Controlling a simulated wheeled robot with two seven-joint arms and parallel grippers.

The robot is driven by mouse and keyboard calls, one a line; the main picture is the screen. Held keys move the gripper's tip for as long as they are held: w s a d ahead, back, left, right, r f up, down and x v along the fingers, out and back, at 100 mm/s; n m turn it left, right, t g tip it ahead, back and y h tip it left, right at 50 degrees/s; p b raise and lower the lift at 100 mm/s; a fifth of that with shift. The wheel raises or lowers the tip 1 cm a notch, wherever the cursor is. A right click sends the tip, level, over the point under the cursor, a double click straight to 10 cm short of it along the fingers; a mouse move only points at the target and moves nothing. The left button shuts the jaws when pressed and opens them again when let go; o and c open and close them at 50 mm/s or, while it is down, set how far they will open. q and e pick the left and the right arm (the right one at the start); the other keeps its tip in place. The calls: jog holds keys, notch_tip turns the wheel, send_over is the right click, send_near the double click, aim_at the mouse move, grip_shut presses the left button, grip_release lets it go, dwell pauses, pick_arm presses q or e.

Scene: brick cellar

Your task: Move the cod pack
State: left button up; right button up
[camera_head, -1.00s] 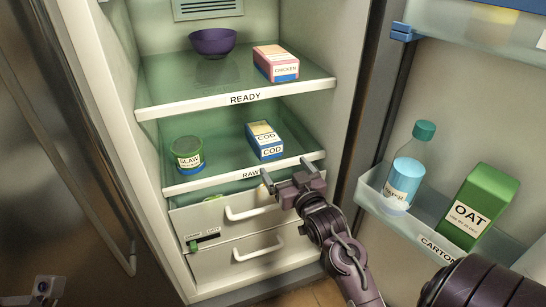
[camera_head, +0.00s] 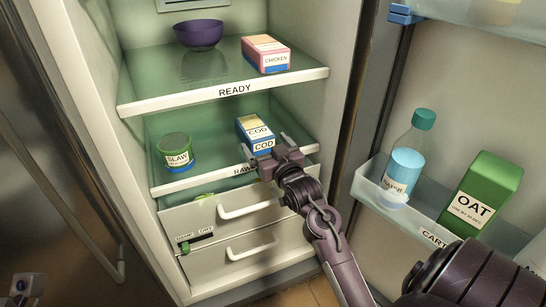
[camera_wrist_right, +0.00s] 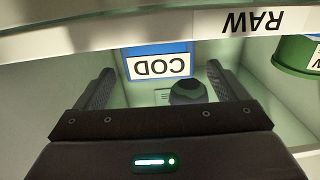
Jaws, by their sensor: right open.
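The cod pack (camera_head: 252,131), a blue, white and yellow box, stands on the shelf marked RAW (camera_head: 200,180), right of the slaw tub. My right gripper (camera_head: 270,152) is open and empty at that shelf's front edge, just in front of the pack, hiding part of its lower front. In the right wrist view the pack (camera_wrist_right: 157,64) appears upside down beyond the fingers, lined up between them (camera_wrist_right: 160,78). I cannot tell whether the fingertips are level with it; they do not grip it.
The green slaw tub (camera_head: 176,152) stands left on the same shelf. Above, the READY shelf (camera_head: 225,91) holds a purple bowl (camera_head: 198,34) and a chicken box (camera_head: 265,54). Two drawers lie below. The open door's shelf (camera_head: 375,196) holds a bottle (camera_head: 407,160) and an oat carton (camera_head: 480,194).

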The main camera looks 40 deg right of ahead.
aim_at(254, 133)
jog(key=shift+w+d, duration=0.2)
jog(key=shift+w, duration=0.95)
jog(key=c, duration=1.3)
